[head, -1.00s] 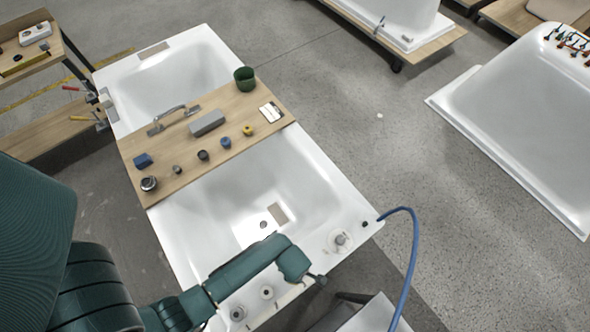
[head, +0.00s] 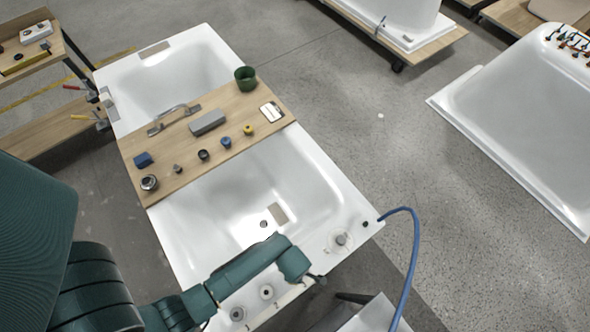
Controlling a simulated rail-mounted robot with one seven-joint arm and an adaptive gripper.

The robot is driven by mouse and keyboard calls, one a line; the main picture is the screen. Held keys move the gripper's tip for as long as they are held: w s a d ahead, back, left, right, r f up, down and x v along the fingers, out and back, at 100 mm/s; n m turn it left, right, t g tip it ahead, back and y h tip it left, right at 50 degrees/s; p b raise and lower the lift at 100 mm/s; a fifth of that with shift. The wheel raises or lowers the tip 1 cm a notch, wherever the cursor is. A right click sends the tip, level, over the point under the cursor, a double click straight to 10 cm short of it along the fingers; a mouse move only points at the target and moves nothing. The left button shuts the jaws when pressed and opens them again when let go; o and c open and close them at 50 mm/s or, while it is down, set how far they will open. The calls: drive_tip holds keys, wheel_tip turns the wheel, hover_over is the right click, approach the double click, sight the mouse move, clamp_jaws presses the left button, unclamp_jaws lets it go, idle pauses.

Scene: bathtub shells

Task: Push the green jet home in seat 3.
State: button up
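The near tub (head: 322,187) has round fittings on its near end: one at the right (head: 341,241), one beside my arm (head: 266,292) and one further left (head: 238,313). I cannot tell which is seat 3. I cannot make out a green jet in any of these fittings; my green arm covers part of this end. My arm reaches over the near rim, and a small dark part (head: 319,280) shows at its far end. My gripper's fingers cannot be made out, nor what they may hold.
A blue hose (head: 416,245) arches at the right. Another tub (head: 520,130) stands further right across clear floor.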

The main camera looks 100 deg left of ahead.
drive_tip(key=shift+f+b, duration=0.3)
drive_tip(key=shift+f, duration=0.3)
drive_tip(key=o, duration=1.2)
wheel_tip(320, 180, up, 12)
